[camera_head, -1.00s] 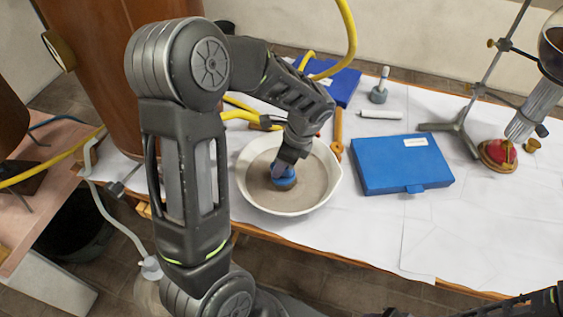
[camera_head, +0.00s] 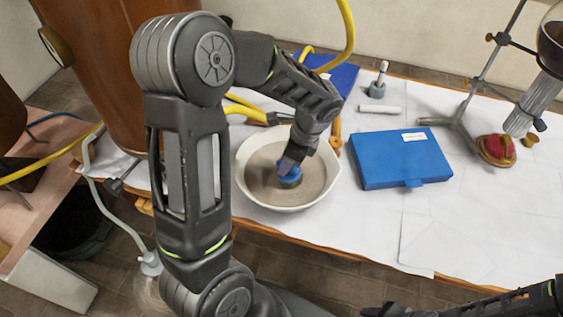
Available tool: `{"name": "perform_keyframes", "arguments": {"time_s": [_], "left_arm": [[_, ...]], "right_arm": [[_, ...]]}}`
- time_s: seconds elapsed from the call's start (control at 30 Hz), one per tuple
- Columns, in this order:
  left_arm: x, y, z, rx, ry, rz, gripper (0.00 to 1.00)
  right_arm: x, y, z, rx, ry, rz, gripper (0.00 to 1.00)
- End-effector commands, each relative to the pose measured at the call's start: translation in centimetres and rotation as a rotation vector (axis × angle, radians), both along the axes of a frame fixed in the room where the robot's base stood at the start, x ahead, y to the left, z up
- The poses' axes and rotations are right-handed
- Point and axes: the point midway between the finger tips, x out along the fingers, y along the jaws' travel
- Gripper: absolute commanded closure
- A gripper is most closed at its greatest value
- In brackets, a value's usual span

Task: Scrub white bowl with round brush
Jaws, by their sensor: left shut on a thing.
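The white bowl (camera_head: 262,193) stands on the white-covered table, left of a blue case. Its inside is greyish-brown. The brush appears to be at the bowl's bottom, but contact cannot be seen for certain. Part of my right arm shows at the bottom right; its gripper is not clearly visible.
The blue case (camera_head: 400,159) lies right of the bowl. An orange-handled tool (camera_head: 336,133) lies close behind the bowl's right rim. A metal stand (camera_head: 465,128) with glassware and a red object (camera_head: 497,149) are farther right. The table's front right is clear.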

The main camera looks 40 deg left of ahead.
Motion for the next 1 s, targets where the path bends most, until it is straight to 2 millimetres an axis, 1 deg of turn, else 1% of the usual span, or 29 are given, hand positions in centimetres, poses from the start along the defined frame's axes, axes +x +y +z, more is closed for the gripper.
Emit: {"name": "perform_keyframes", "arguments": {"time_s": [0.27, 0.63, 1.0], "left_arm": [[0.0, 0.1, 0.0, 0.000, 0.000, 0.001, 1.00], [0.2, 2.3, -0.2, 0.001, 0.001, 0.001, 1.00], [0.0, 2.3, -0.3, 0.001, 0.002, 0.001, 1.00]], "right_arm": [[0.0, 0.0, 0.0, 0.000, 0.000, 0.000, 0.56], [0.0, 0.0, 0.2, 0.000, 0.000, 0.000, 0.56], [0.0, 0.0, 0.2, 0.000, 0.000, 0.000, 0.56]]}}
